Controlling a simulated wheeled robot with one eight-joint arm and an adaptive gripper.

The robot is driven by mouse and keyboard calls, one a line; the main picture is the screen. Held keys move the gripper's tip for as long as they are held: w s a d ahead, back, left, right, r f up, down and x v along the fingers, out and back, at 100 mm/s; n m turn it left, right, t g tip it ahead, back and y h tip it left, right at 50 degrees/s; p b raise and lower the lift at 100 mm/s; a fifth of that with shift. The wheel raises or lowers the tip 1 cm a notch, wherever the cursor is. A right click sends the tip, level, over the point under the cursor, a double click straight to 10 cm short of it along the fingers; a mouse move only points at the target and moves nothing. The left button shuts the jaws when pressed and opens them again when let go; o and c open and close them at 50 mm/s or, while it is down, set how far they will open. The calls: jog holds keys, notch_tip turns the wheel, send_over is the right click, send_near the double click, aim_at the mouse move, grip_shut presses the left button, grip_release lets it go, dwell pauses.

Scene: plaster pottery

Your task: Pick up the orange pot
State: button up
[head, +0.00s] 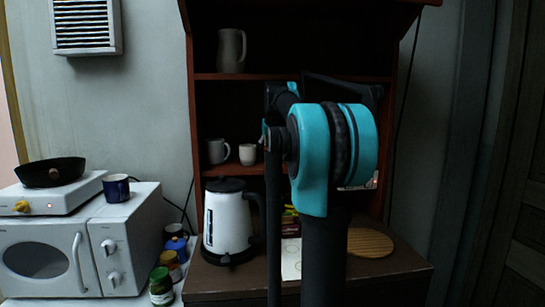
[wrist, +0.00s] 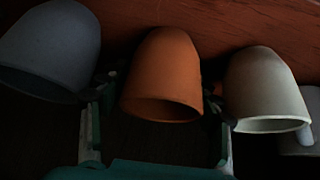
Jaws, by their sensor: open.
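The orange pot (wrist: 162,70) is in the middle of the wrist view. Its wide open rim is toward the bottom of the picture and its narrower end toward the top. My gripper (wrist: 158,95) is open, with one finger on the left of the pot and one on the right. I cannot tell whether either finger touches it. In the head view my arm covers the middle of the shelf unit, and neither the orange pot nor the fingers show there.
In the wrist view a grey-blue pot (wrist: 50,48) is close on the left and a whitish pot (wrist: 262,88) close on the right. In the head view a grey mug (head: 216,151) and a pale cup (head: 248,154) stand on the shelf above a white kettle (head: 229,222).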

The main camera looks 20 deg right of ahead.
jog(key=shift+c, duration=0.6)
jog(key=c, duration=0.9)
jog(key=shift+c, duration=0.2)
jog(key=shift+r, duration=0.5)
jog(key=shift+s+r, duration=0.25)
jog(key=shift+r, duration=0.05)
jog(key=s+a, duration=0.2)
jog(key=s, duration=0.6)
jog(key=s+a, duration=0.1)
jog(key=s, duration=0.8)
jog(key=shift+a, duration=0.35)
